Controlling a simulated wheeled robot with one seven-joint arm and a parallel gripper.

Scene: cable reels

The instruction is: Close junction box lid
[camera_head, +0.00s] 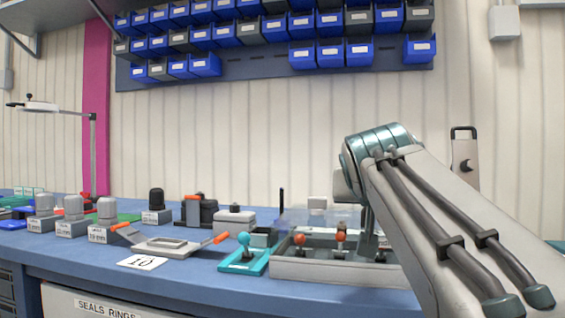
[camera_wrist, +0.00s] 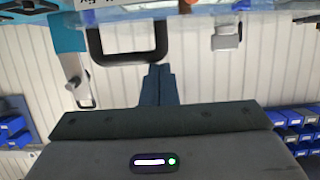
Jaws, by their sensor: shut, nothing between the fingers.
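A low grey open-topped box (camera_head: 325,271) sits at the bench's front edge in the head view, with several orange-topped levers (camera_head: 341,238) inside. A clear, see-through panel (camera_head: 345,215) shows behind the levers, partly hidden by my arm. It looks like a raised lid, but I cannot tell its exact tilt. In the wrist view my gripper (camera_wrist: 158,72) is shut and empty. Its tips overlap the view of a black U-shaped handle (camera_wrist: 128,58); I cannot tell whether they touch. In the head view my arm hides the fingers and the box's right end.
A teal fixture with a ball-topped lever (camera_head: 245,252) stands left of the box. Further left are a grey tray (camera_head: 166,246) with orange handles, a card marked 10 (camera_head: 141,263) and several grey cylinders. Blue bins (camera_head: 330,54) hang on the wall above.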

